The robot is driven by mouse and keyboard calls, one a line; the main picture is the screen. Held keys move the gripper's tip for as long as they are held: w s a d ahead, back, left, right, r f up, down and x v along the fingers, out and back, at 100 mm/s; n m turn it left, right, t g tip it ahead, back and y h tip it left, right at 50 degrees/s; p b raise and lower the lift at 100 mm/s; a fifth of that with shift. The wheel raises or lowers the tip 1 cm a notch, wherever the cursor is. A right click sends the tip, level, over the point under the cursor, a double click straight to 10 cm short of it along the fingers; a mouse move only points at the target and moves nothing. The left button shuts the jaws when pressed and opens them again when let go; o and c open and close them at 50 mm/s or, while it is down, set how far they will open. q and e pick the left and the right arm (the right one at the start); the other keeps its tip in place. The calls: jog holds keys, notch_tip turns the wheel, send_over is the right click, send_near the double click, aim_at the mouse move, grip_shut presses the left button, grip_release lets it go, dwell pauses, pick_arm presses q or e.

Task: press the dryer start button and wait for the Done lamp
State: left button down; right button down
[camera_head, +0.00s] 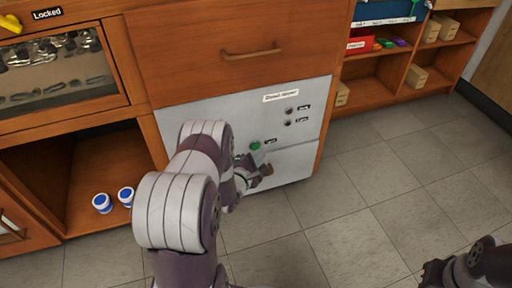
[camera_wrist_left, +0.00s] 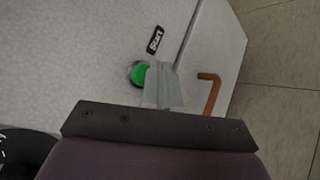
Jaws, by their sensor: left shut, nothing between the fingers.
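The dryer front is a light grey panel (camera_head: 210,108) low in the wooden cabinet. Its green start button (camera_head: 255,146) shows just above my left gripper (camera_head: 256,160). The button (camera_wrist_left: 138,73) also shows in the left wrist view, beside the Start label (camera_wrist_left: 155,39). My left gripper's fingers (camera_wrist_left: 164,85) are shut and empty, at the button's edge in that view. I cannot tell whether they touch it. Two small lamps, an upper one (camera_head: 289,110) and a lower one (camera_head: 288,123), look dark; their labels are too small to read surely.
A brown handle (camera_wrist_left: 209,92) is close to my left fingers. A wooden drawer (camera_head: 235,35) is above the panel. Two blue-and-white jars (camera_head: 102,203) stand in the open compartment at left. Shelves with coloured items (camera_head: 385,43) are at right. The tiled floor is clear.

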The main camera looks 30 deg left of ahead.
pick_arm(q)
jog(key=shift+w+a, duration=0.25)
jog(key=shift+a, duration=0.1)
jog(key=shift+w+a, duration=0.35)
dwell(0.9)
jog(key=shift+s+d, duration=0.1)
jog(key=shift+s+d+p, duration=0.5)
jog(key=shift+d, duration=0.1)
